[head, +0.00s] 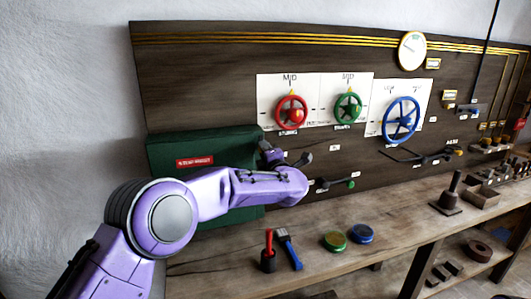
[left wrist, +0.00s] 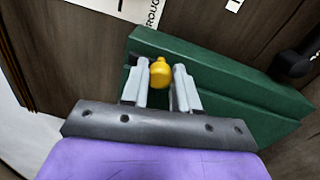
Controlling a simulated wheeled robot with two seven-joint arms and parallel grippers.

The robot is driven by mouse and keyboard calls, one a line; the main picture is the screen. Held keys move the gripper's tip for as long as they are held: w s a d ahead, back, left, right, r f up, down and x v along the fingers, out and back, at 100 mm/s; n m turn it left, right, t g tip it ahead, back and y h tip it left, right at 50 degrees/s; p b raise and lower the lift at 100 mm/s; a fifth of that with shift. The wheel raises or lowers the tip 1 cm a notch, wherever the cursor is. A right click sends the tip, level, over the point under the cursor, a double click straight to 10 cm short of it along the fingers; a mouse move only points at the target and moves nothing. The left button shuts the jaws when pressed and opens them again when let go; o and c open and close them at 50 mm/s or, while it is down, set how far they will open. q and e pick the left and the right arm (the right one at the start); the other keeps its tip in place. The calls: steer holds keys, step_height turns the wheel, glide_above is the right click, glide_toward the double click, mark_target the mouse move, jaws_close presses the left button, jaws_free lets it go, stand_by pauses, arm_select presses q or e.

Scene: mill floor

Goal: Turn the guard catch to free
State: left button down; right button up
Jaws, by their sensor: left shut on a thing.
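The guard is a dark green box (head: 170,158) with a red label, fixed to the lower left of the brown panel. It also shows in the left wrist view (left wrist: 250,95). My left gripper (left wrist: 159,88) is at the box, with its two fingers closed on a yellow knob (left wrist: 160,68), which I take to be the guard catch. In the head view my purple left arm reaches across the box and hides the catch. The catch's marks, and so its setting, cannot be read. My right gripper is in neither view.
Red (head: 291,113), green (head: 348,107) and blue (head: 401,119) handwheels are on the panel, right of the box. Levers (head: 335,183) stick out below. A bench (head: 400,205) below holds a red-handled tool (head: 268,252), a blue brush (head: 289,250) and two round tins (head: 335,241).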

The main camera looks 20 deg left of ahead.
arm_select(q)
steer(key=c, duration=0.9)
jaws_free()
steer(key=shift+a, duration=0.15)
steer(key=shift+o, duration=0.2)
steer(key=b+v, duration=0.4)
steer(key=v, duration=0.6)
steer(key=shift+s, duration=0.25)
